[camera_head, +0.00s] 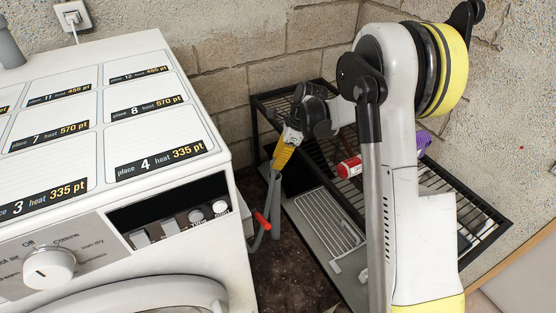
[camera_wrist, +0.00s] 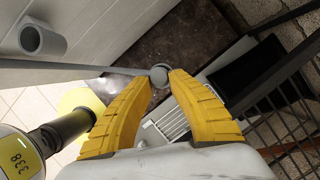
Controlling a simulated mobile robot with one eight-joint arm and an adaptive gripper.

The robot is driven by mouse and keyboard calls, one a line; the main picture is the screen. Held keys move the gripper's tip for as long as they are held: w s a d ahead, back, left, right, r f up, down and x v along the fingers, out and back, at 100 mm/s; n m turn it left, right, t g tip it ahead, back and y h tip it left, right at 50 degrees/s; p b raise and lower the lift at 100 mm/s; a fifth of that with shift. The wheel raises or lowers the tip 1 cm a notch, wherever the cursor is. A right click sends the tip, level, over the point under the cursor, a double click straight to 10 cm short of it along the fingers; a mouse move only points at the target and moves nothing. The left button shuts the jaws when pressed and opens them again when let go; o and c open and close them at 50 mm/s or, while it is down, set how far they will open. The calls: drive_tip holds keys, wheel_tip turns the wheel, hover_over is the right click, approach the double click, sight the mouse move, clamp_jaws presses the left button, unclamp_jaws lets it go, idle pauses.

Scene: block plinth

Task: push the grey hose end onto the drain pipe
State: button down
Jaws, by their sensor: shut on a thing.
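My gripper (camera_head: 277,167) is right of the white washing machine. In the wrist view its yellow fingers (camera_wrist: 160,80) are shut on the grey hose end (camera_wrist: 159,73), a round grey piece between the tips. In the head view the grey hose (camera_head: 272,192) hangs below the fingers, with a red piece beside it. An open-ended grey pipe (camera_wrist: 42,38), seemingly the drain pipe, shows at the upper left of the wrist view, apart from the hose end. A grey pipe (camera_head: 9,47) also stands at the head view's upper left; I cannot tell if it is the same one.
The washing machine (camera_head: 185,245) fills the left, with labelled panels on top. A black wire rack (camera_head: 480,213) stands right of the gripper and holds a red-and-white object (camera_head: 349,167) and a purple one (camera_head: 423,140). A brick wall is behind. Dark floor shows between machine and rack.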

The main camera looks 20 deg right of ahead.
drive_tip(key=shift+f, duration=0.2)
drive_tip(key=c, duration=0.7)
unclamp_jaws()
drive_tip(key=shift+r, duration=0.1)
drive_tip(key=shift+r+p, duration=1.55)
drive_tip(key=shift+r, duration=0.9)
